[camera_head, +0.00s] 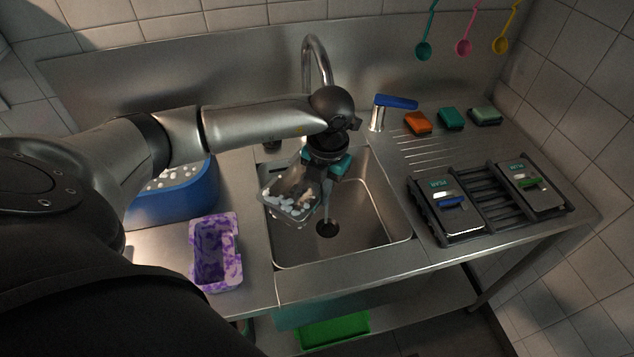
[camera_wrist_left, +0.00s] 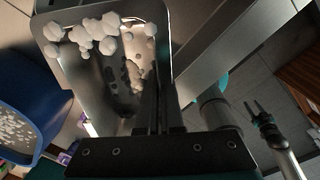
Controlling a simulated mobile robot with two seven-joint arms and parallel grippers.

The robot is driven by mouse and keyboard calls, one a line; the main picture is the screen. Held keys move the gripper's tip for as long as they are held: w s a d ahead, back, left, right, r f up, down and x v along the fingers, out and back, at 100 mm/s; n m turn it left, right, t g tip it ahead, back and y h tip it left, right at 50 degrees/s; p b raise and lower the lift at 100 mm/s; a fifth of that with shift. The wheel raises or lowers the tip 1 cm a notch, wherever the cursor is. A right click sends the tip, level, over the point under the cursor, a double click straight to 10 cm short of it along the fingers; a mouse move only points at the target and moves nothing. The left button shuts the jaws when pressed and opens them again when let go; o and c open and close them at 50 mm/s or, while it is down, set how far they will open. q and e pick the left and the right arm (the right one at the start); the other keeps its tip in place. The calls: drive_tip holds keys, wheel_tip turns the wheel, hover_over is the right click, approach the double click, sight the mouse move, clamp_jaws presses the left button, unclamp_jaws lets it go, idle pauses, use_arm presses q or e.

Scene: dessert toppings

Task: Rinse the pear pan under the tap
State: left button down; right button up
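A metal pan (camera_head: 290,209) with white foam blobs and brownish residue inside is held tilted over the sink (camera_head: 375,215). My left gripper (camera_head: 322,180) is shut on its edge. In the left wrist view, the pan (camera_wrist_left: 160,62) shows the foam and dark patches, with the gripper fingers (camera_wrist_left: 157,110) at its rim. The tap (camera_head: 316,45) arches behind my arm, and its blue lever (camera_head: 398,101) points right. A pale vertical streak, seemingly water, falls beside the pan towards the drain. My right gripper (camera_wrist_left: 258,108) appears empty, its fingers apart, in the left wrist view.
A blue tub (camera_head: 185,200) with white foam and a purple-stained tray (camera_head: 215,255) stand left of the sink. A dark rack (camera_head: 480,197) with two metal pans or lids stands right. Sponges (camera_head: 418,122) lie behind it. A green tray (camera_head: 333,331) sits below.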

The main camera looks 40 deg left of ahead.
use_arm(q)
drive_tip(key=w+b, duration=0.2)
drive_tip(key=w, duration=0.1)
drive_tip(key=w+a+f+b, duration=0.1)
drive_tip(key=shift+w+a+f, duration=0.1)
drive_tip(key=shift+w, duration=0.25)
drive_tip(key=shift+w+a+b, duration=0.2)
drive_tip(key=shift+w+b, duration=0.35)
drive_tip(key=shift+b, duration=0.1)
drive_tip(key=shift+d, duration=0.1)
drive_tip(key=shift+w+d, duration=0.15)
drive_tip(key=shift+d, duration=0.35)
drive_tip(key=shift+a, duration=0.15)
drive_tip(key=shift+a, duration=0.45)
drive_tip(key=shift+d, duration=0.1)
